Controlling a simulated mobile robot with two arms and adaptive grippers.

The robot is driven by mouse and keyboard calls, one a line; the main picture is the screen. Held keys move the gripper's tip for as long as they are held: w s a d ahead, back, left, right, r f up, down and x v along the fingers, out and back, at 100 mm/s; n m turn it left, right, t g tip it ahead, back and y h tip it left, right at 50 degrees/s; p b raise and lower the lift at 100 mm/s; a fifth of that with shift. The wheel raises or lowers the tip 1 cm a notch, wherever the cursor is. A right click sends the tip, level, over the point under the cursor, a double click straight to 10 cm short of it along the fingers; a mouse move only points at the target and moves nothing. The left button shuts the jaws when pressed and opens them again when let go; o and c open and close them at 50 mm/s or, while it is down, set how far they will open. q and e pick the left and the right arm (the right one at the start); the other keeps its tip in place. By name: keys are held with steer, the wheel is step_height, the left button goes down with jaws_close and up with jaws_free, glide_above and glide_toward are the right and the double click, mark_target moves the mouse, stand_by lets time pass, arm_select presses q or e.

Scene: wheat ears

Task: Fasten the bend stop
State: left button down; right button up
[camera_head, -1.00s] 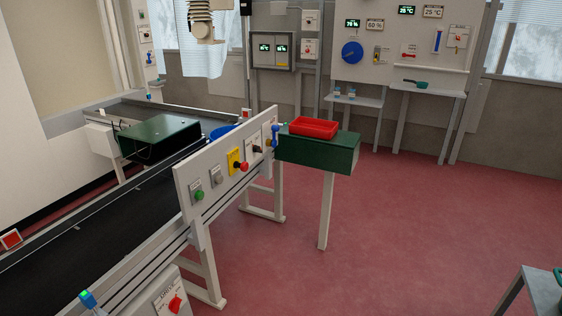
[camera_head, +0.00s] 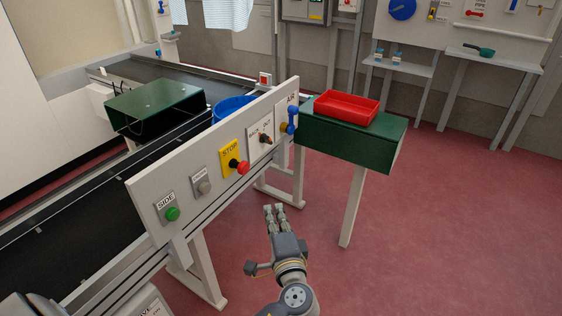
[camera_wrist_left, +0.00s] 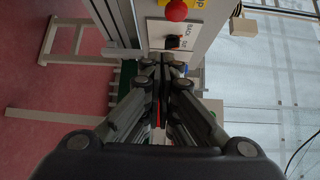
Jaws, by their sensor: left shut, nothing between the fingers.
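A white control panel (camera_head: 140,200) stands along the near side of the conveyor. It carries a yellow plate marked STOP (camera_head: 228,152) with a red mushroom button (camera_head: 243,168). No part I can see is labelled as a bend stop. My left gripper (camera_head: 275,208) is shut and empty, in front of and below the panel's right half, apart from it. In the left wrist view, its closed fingers (camera_wrist_left: 162,62) lie just below a black knob (camera_wrist_left: 173,42), with the red button (camera_wrist_left: 176,10) above. My right gripper is not in view.
The panel also has a green button (camera_head: 172,214), a grey button (camera_head: 204,187), a dark knob (camera_head: 265,138) and a blue lever (camera_head: 292,120). A red tray (camera_head: 347,108) sits on a green-topped table (camera_head: 390,148). The red floor (camera_head: 450,240) at right is clear.

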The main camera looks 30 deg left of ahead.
mark_target(241, 167)
arm_select(q)
steer(key=w+a+r+p, duration=0.1)
steer(key=w+a+p, duration=0.1)
steer(key=w+a, duration=0.6)
steer(key=shift+w+a+r+p, duration=0.15)
steer(key=shift+a+r+p, duration=0.2)
steer(key=shift+a, duration=0.85)
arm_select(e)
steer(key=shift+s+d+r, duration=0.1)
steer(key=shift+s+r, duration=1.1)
